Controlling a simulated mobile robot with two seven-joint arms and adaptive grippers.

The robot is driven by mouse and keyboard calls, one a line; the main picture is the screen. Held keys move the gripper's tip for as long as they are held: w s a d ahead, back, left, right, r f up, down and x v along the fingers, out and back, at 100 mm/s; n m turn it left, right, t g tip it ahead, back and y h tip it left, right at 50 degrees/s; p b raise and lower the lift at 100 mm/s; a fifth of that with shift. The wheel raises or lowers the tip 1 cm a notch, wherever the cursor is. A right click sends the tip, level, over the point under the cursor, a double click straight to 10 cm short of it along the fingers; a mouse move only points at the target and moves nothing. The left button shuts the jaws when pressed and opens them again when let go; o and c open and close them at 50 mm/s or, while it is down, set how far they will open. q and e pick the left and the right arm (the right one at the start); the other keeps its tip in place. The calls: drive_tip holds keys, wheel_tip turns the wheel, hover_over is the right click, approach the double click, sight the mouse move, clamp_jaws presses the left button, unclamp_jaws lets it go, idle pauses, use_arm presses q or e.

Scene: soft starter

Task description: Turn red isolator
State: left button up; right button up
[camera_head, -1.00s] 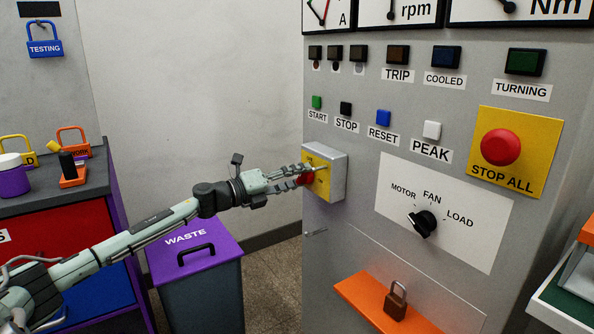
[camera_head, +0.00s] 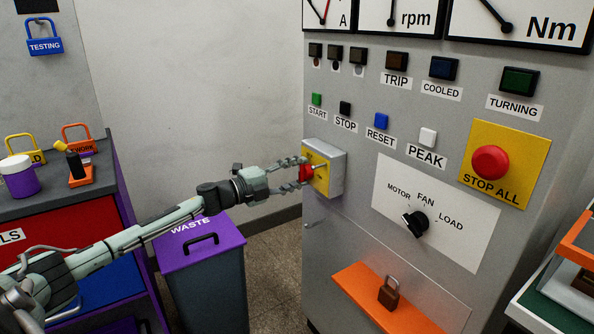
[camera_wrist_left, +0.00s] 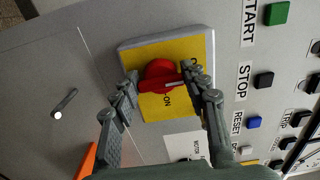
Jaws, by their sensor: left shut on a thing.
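The red isolator (camera_head: 306,173) is a red rotary handle on a yellow plate on a grey box (camera_head: 337,176), mounted at the left edge of the grey cabinet front. My left gripper (camera_head: 304,172) reaches it from the left, with one finger above the handle and one below. In the left wrist view the red handle (camera_wrist_left: 160,80) lies between the two fingers (camera_wrist_left: 158,82), and the word ON shows on the yellow plate. The left gripper is shut on the handle; the exact finger contact is hard to see. My right gripper is not in view.
The cabinet has several push buttons, a red STOP ALL button (camera_head: 490,162) and a black selector knob (camera_head: 415,223). An orange shelf (camera_head: 350,283) with a brown padlock (camera_head: 388,292) sits below. A purple-lidded waste bin (camera_head: 199,245) stands under my left arm.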

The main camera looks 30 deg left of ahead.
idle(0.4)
use_arm(q)
drive_tip(key=o, duration=0.9)
drive_tip(key=shift+s, duration=0.1)
drive_tip(key=v, duration=1.2)
